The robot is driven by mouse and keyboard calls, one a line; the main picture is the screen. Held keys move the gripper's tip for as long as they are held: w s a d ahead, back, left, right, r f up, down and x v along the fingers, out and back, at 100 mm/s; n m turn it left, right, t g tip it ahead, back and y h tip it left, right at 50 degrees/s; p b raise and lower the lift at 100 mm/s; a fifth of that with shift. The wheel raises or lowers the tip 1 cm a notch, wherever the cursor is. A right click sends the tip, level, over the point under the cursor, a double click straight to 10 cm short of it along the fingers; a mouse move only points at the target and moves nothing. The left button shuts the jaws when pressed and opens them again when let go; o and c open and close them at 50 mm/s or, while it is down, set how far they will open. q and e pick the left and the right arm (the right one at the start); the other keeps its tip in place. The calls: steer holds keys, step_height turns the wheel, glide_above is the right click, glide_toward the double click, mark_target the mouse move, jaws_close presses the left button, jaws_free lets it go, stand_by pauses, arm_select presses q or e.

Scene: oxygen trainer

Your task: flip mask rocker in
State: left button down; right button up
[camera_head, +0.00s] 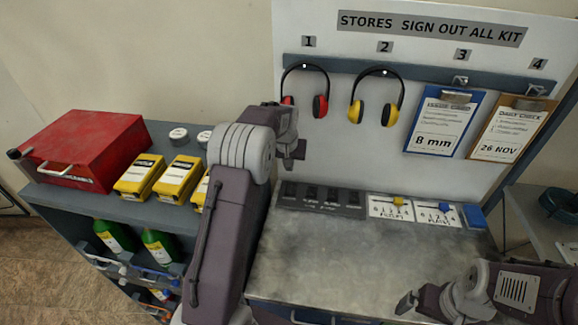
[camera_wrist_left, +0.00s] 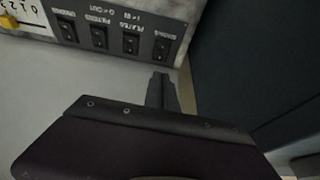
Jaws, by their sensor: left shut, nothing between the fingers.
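The dark rocker panel (camera_head: 320,199) sits at the back left of the grey bench, with several black rockers in a row. In the left wrist view the rocker panel (camera_wrist_left: 114,34) appears upside down, with "IN" and "OUT" markings. Its small labels are hard to read, so I cannot tell which rocker is the mask one or which way it is set. My left gripper (camera_head: 290,160) is shut and empty, above and behind the panel in the picture. Its fingers (camera_wrist_left: 161,92) point toward the end rocker (camera_wrist_left: 161,48), apart from it. My right gripper (camera_head: 406,303) is low at the right.
Slider panels with yellow and blue knobs (camera_head: 390,208) adjoin the rocker panel. Ear defenders (camera_head: 376,98) and clipboards (camera_head: 436,122) hang on the board behind. A red case (camera_head: 88,148) and yellow boxes (camera_head: 178,179) stand on the left shelf. The bench top (camera_head: 350,262) is clear.

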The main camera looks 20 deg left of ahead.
mark_target(292, 185)
arm_select(q)
steer(key=shift+w+a+r+b, duration=0.15)
steer(key=shift+w+b, duration=0.45)
steer(key=shift+b, duration=0.6)
steer(key=p+x, duration=0.1)
steer(key=x, duration=0.3)
steer(key=p+x, duration=0.1)
steer(key=x, duration=0.8)
steer(key=shift+s+f+p, duration=0.2)
steer(key=shift+f+p, duration=0.1)
steer(key=shift+p, duration=0.1)
steer(key=shift+f, duration=0.3)
